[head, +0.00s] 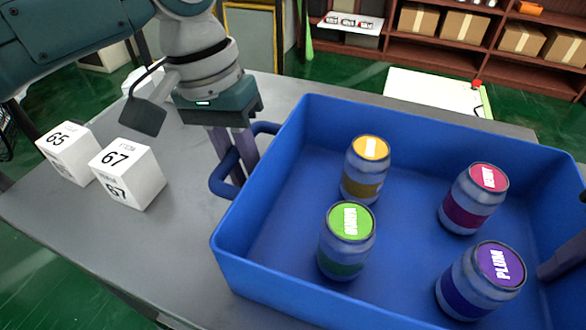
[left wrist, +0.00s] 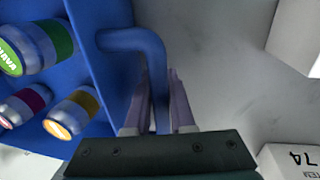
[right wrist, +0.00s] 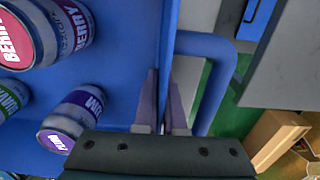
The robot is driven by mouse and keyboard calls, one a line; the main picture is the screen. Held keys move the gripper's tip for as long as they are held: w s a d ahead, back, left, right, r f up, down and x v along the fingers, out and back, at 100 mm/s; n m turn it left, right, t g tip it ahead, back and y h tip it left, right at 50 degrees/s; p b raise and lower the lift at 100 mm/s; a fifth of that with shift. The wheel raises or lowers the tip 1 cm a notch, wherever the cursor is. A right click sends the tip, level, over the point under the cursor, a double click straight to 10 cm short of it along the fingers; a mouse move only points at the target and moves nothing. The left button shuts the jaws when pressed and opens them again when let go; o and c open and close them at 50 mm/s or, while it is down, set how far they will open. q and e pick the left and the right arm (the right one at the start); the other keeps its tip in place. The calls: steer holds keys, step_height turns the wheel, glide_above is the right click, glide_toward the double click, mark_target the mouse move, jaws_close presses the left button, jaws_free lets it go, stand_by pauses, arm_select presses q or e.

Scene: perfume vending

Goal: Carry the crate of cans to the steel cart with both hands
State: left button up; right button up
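The blue crate (head: 272,185) stands on a grey table and holds upright cans: a yellow-topped can (head: 366,170), a green-topped can (head: 346,242), a red-topped can (head: 473,198) and a purple-topped can (head: 480,281). My left gripper (head: 236,165) points down with its fingers closed around the crate's left handle (left wrist: 157,75). My right gripper (right wrist: 163,105) has its fingers on either side of the crate's right wall, one inside and one between wall and right handle (right wrist: 222,75). In the head view only part of it (head: 563,258) shows. I cannot identify the steel cart.
White numbered cubes (head: 128,172) stand on the grey table (head: 120,235) left of the crate. Brown shelving with cardboard boxes (head: 465,27) is at the back. A white board (head: 435,90) lies beyond the table. Green floor (head: 340,75) shows between them.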

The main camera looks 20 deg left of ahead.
arm_select(q)
steer(key=o, duration=0.4)
steer(key=shift+r, duration=0.1)
arm_select(e)
steer(key=o, duration=0.4)
steer(key=shift+r, duration=0.1)
arm_select(q)
steer(key=shift+r, duration=0.1)
arm_select(e)
steer(key=shift+w+r, duration=0.1)
arm_select(q)
steer(key=r, duration=0.4)
steer(key=a+r, duration=0.1)
steer(key=r, duration=0.2)
steer(key=a+r, duration=0.1)
steer(key=r, duration=0.3)
steer(key=shift+a+r, duration=0.15)
steer(key=shift+r, duration=0.15)
arm_select(e)
step_height(320, 180, up, 12)
steer(key=shift+f, duration=0.1)
